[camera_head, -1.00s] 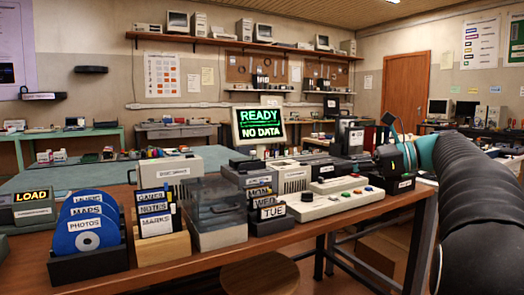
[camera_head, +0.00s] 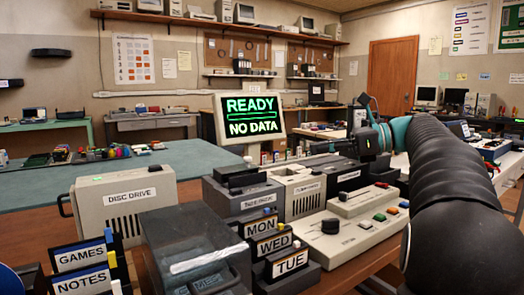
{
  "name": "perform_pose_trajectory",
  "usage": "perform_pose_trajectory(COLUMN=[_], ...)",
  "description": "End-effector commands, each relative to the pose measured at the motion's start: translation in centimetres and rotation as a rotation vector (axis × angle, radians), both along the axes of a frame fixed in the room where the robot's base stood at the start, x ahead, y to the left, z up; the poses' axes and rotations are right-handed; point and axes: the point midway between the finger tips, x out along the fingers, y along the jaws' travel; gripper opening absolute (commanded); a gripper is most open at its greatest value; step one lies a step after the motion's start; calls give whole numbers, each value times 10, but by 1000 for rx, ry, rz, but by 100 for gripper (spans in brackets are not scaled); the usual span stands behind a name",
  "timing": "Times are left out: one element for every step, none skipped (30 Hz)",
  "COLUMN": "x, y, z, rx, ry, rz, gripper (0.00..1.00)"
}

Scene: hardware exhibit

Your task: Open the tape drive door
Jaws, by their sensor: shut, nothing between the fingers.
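A smoky clear-lidded box (camera_head: 195,250) and the disc drive (camera_head: 128,205) stand to the left. A cream drive (camera_head: 295,190) and a control panel with a knob and buttons (camera_head: 345,235) are to the right. A monitor (camera_head: 250,118) reads "READY NO DATA".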

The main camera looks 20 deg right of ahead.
Motion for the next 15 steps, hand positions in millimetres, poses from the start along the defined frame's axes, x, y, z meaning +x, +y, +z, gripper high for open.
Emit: perform_pose_trajectory(x=[1,1,3,4,5,8,10,12,16,18,21,24,26,29,32], y=[2,3,6,9,12,18,22,27,33,39,44,50,55,60,66], z=[0,-1,-2,-2,-3,-5,-6,-7,-9,-10,-11,-12,-14,-15,-16], rx=[0,0,0,0,0,0,0,0,0,0,0,0,0,0,0], ry=[-1,-1,-1,-1,0,0,0,0,0,0,-1,-1,-1,-1,-1], rz=[0,1,1,2,3,4,5,5,6,6,6,6,6,6,5], gripper=[0,0,0,0,0,0,0,0,0,0,0,0,0,0,0])
